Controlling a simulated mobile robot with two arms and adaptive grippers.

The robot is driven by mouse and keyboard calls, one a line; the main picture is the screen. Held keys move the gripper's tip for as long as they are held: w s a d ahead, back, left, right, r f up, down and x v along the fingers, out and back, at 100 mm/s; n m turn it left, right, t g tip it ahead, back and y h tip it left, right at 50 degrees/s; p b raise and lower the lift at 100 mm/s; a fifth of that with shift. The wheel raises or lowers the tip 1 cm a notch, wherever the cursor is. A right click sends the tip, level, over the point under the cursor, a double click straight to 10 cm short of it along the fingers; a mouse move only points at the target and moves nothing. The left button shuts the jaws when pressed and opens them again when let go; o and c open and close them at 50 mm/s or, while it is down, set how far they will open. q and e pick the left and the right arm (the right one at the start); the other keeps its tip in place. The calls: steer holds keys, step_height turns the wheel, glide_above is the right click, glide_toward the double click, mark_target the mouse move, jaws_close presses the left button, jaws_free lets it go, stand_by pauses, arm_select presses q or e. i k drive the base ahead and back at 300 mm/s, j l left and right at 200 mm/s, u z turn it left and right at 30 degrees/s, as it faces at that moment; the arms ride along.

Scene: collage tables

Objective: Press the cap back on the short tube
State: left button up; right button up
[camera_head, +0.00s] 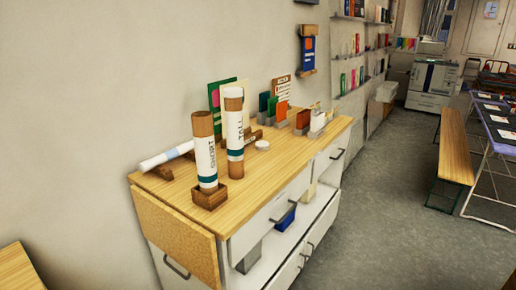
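The tube marked SHORT (205,160) is brown with a white label and a teal band. It stands upright in a square wooden holder (209,197) near the front left of the wooden-topped cabinet. The tube marked TALL (235,130) stands beside it, to the right. A small white round disc, looking like a cap (262,145), lies on the top to the right of the tall tube, apart from both tubes. Neither of my grippers is in view.
A white tube (167,156) lies slantwise on a wooden rest behind the short tube. Cards in holders (278,110) stand along the back by the wall. The cabinet top (275,165) is clear at the front right. A bench (456,148) stands across the floor.

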mark_target(202, 121)
steer(key=i+l+u, duration=0.1)
steer(key=u, duration=0.3)
steer(key=l+u, duration=0.2)
steer(key=u, duration=0.2)
steer(key=i+l+u, duration=0.1)
steer(key=l+u, duration=0.15)
steer(key=u, duration=0.15)
steer(key=l+u, duration=0.2)
steer(key=u, duration=0.2)
steer(key=l+u, duration=0.1)
steer(key=l, duration=0.55)
steer(key=l+u, duration=0.15)
steer(key=l, duration=0.5)
steer(key=k+l+u, duration=0.1)
steer(key=l, duration=0.5)
steer(key=k+l+u, duration=0.1)
steer(key=l, duration=0.55)
steer(key=k+l+u, duration=0.15)
steer(key=l, duration=0.5)
steer(key=i, duration=0.05)
